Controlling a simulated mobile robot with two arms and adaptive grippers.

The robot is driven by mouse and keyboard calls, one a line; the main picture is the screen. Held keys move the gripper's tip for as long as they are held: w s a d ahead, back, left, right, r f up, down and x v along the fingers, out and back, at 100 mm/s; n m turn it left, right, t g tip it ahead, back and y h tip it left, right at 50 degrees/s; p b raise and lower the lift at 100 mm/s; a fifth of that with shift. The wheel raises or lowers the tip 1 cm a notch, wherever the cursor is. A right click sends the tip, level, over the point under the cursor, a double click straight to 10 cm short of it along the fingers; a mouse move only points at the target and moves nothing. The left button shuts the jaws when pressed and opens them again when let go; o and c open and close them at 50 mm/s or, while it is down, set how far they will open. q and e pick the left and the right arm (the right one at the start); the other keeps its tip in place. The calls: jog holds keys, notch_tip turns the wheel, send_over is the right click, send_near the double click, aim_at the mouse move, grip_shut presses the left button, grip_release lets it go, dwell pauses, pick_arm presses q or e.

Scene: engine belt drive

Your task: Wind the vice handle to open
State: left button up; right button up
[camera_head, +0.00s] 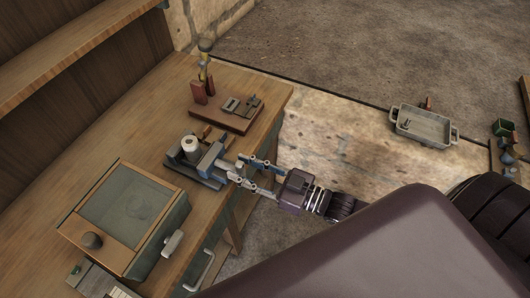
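A small grey-blue vice (207,165) stands on the wooden workbench, near its front edge. A pale cylinder with a dark hole (190,147) stands upright at its jaws. My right gripper (238,168) reaches in from the right, at the vice's front end. Its two fingers are spread apart, one above the other in the picture. The vice handle is too small and too covered by the fingers to make out clearly; I cannot tell whether they touch it. My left gripper is not in view.
A glass-topped wooden case (75,232) with a dark knob stands left of the vice. A reddish-brown board with small parts (232,121) lies behind it on the workbench (140,135). A grey tray (424,127) sits at right. My arm covers the lower right.

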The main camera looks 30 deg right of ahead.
jog(key=v, duration=1)
jog(key=shift+s+d, duration=0.2)
jog(key=shift+s, duration=0.05)
